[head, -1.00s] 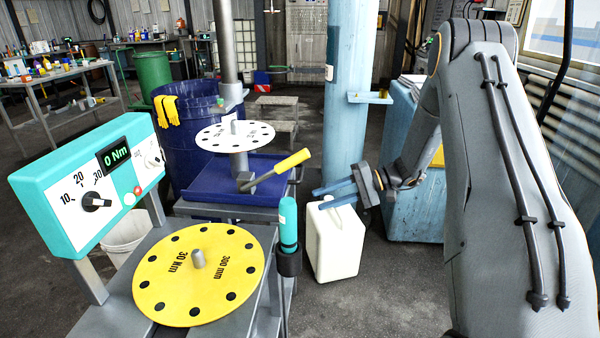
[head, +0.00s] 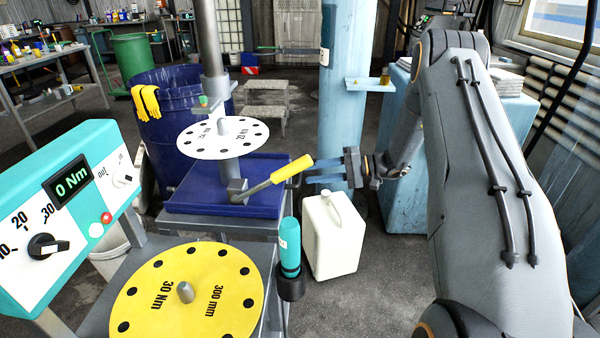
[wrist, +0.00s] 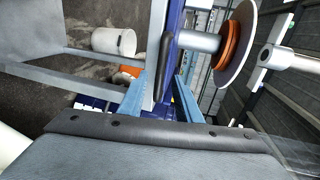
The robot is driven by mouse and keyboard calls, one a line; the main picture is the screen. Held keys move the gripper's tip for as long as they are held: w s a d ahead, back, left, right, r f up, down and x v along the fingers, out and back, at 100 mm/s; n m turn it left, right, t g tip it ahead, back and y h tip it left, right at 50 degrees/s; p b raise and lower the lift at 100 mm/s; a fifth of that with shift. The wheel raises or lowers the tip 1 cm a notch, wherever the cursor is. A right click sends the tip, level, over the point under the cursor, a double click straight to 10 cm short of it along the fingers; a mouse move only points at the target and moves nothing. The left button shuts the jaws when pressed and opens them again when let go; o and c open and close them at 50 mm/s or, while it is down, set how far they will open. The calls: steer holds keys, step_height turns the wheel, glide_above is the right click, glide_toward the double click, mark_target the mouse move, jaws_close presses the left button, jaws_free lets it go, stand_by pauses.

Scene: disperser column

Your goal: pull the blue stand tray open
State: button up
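The blue stand tray (head: 272,204) sits on a grey stand in the middle of the head view, under a white disc on a column. A lever with a yellow grip (head: 292,169) slants up right over it. My gripper (head: 312,172) is right of the tray, its fingertips beside the yellow grip in the picture. In the wrist view, my gripper (wrist: 160,95) has its two blue fingers spread apart. The tray's blue edge (wrist: 175,22) and a dark bar-like handle (wrist: 164,68) appear ahead, between the finger lines. I see no clear contact.
A white canister (head: 333,235) stands on the floor below my gripper. A teal bottle (head: 289,245) in a holder and a yellow disc (head: 205,290) are in front. A light-blue pillar (head: 345,120) rises behind. A blue barrel (head: 185,115) is behind the tray.

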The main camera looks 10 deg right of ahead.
mark_target(300, 173)
steer(key=p+x, duration=0.1)
steer(key=x, duration=0.4)
jaws_close()
